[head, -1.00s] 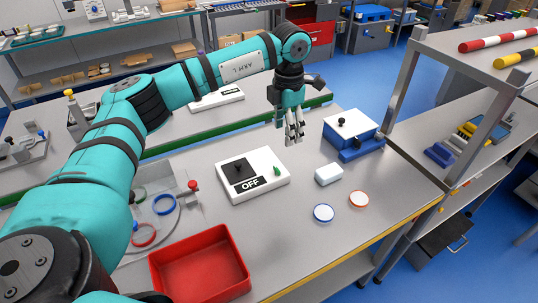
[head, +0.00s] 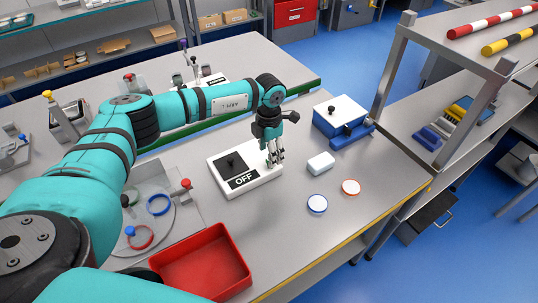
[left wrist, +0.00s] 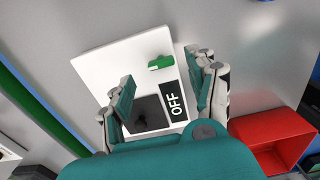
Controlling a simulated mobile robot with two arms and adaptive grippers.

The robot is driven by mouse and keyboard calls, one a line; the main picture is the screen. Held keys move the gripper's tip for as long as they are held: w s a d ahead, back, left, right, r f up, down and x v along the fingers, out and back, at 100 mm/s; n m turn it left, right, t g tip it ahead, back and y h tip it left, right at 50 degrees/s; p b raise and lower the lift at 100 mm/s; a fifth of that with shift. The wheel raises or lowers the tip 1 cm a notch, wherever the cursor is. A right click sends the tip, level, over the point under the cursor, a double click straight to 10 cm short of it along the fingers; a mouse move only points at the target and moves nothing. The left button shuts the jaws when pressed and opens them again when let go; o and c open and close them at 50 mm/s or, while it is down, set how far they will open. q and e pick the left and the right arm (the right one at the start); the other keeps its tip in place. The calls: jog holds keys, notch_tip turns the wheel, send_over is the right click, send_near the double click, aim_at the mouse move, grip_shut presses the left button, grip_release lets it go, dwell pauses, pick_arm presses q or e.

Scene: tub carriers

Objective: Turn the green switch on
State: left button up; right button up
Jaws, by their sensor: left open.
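The switch board (head: 218,162) is a white block on the table with a black panel, a black knob (head: 231,163) and an "OFF" label (head: 243,180). The green switch (left wrist: 160,62) shows in the left wrist view on the white part of the board, beside the label. In the head view it is hidden by my left gripper (head: 274,158), which points down over the right end of the board. In the left wrist view, the open fingers of this gripper (left wrist: 166,82) stand either side of the board's middle, with nothing between them touching. My right gripper is not in view.
A white block (head: 321,163), a blue-rimmed disc (head: 317,204) and an orange-rimmed disc (head: 351,187) lie right of the board. A blue box with a white lid (head: 340,112) stands behind them. A red bin (head: 205,262) is in front. Bare table lies between.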

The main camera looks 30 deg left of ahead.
pick_arm(q)
jog(key=shift+f, duration=1.8)
jog(key=c, duration=1.1)
jog(key=shift+c, duration=0.2)
